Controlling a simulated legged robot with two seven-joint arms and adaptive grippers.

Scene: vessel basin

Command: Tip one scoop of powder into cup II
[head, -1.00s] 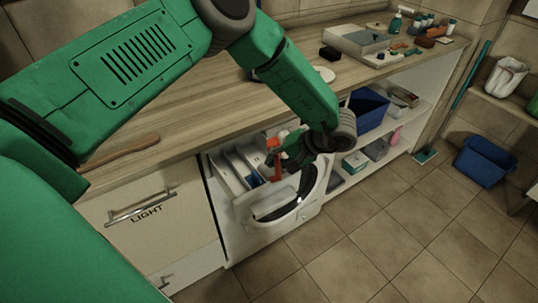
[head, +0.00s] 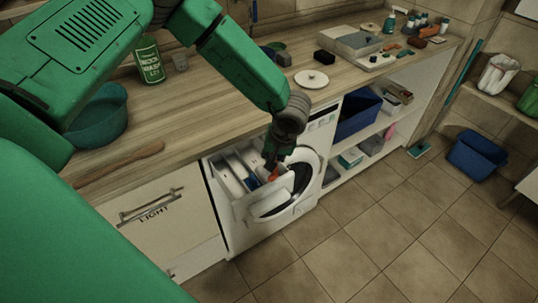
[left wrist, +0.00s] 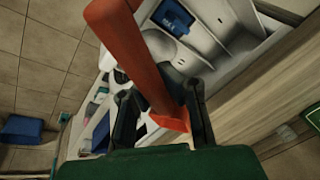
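The washing machine's detergent drawer (head: 237,206) is pulled out, with several white compartments. A blue piece (head: 252,183) sits inside; it also shows in the left wrist view (left wrist: 175,17). I cannot read which compartment is cup II. My left gripper (head: 271,163) is over the drawer's right part. It is shut on an orange-red scoop (left wrist: 145,60), whose handle lies between the dark fingers in the left wrist view. In the head view only a little of the scoop (head: 273,176) shows. Its bowl and any powder cannot be made out. My right gripper is out of view.
The round machine door (head: 308,160) stands open close to the drawer. On the counter are a green can (head: 149,61), a teal bowl (head: 98,117), a wooden stick (head: 118,164) and a white lid (head: 311,79).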

